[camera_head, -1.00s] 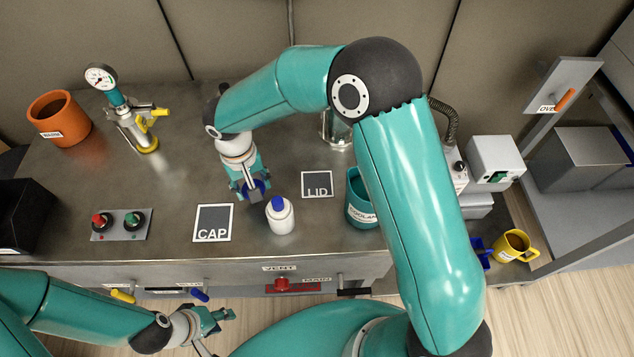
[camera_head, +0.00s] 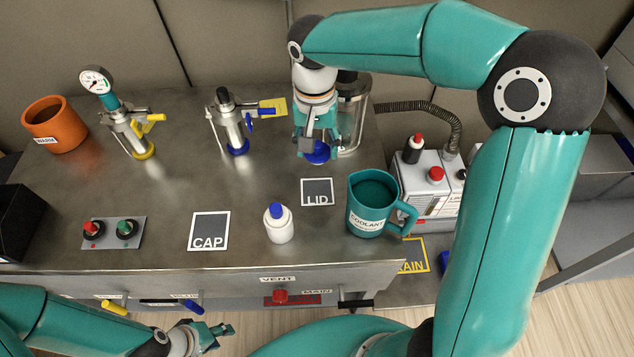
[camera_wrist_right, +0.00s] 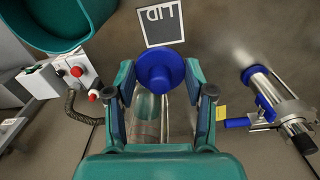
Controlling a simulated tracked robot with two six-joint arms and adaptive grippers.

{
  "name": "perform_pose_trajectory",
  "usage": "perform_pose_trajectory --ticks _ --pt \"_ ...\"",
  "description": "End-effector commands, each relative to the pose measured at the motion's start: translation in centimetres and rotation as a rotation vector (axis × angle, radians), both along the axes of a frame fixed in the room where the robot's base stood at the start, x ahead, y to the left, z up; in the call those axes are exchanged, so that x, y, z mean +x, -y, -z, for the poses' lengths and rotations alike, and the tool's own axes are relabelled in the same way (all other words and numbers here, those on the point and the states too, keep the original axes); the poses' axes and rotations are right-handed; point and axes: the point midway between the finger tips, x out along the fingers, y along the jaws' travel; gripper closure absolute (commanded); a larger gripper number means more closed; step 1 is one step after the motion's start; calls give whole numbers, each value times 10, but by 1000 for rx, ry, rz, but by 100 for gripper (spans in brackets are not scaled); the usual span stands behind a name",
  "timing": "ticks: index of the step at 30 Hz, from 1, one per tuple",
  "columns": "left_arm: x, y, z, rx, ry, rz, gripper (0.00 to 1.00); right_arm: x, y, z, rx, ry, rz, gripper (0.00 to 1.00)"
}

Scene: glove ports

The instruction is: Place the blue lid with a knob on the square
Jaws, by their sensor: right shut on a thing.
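The blue lid with a knob (camera_head: 318,152) hangs under my right gripper (camera_head: 317,138), which is shut on it. In the right wrist view the lid (camera_wrist_right: 160,72) sits between the fingertips of the gripper (camera_wrist_right: 161,90), its near side hidden. The dark square marked LID (camera_head: 317,190) lies flat and bare on the bench, just in front of the lid. In the right wrist view the square (camera_wrist_right: 161,22) shows just beyond the lid's rim. My left gripper (camera_head: 212,338) is low at the front, empty, with its fingers apart.
A teal COOLANT mug (camera_head: 370,205) stands right of the square, and a white bottle with a blue cap (camera_head: 279,225) stands front left. A glass cylinder (camera_head: 355,105) is close behind my right gripper.

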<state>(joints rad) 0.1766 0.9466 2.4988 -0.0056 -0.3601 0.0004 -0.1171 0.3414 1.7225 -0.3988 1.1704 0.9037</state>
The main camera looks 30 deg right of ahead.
Motion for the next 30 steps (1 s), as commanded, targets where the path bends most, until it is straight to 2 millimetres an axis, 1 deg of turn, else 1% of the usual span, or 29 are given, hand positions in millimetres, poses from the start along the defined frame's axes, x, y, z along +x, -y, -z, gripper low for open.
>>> perform_pose_trajectory --ticks 1,3,6,9,16,21,24,30 --pt "0 0 3 0 0 0 60 -2 0 17 -1 -7 -1 64" --pt "0 0 4 0 0 0 60 -1 0 35 -1 -6 0 64" --pt "0 0 5 0 0 0 60 -1 0 58 -1 -4 -2 64" --pt "0 0 5 0 0 0 60 -1 0 73 0 -4 -1 64" --pt "0 0 6 0 0 0 60 0 0 89 -1 -1 -2 64" --pt "0 0 7 0 0 0 60 0 0 114 0 -3 -1 64" --pt "0 0 8 0 0 0 60 0 -1 124 -1 -1 -3 64" --pt "0 0 8 0 0 0 60 0 -1 125 -1 1 -3 64"
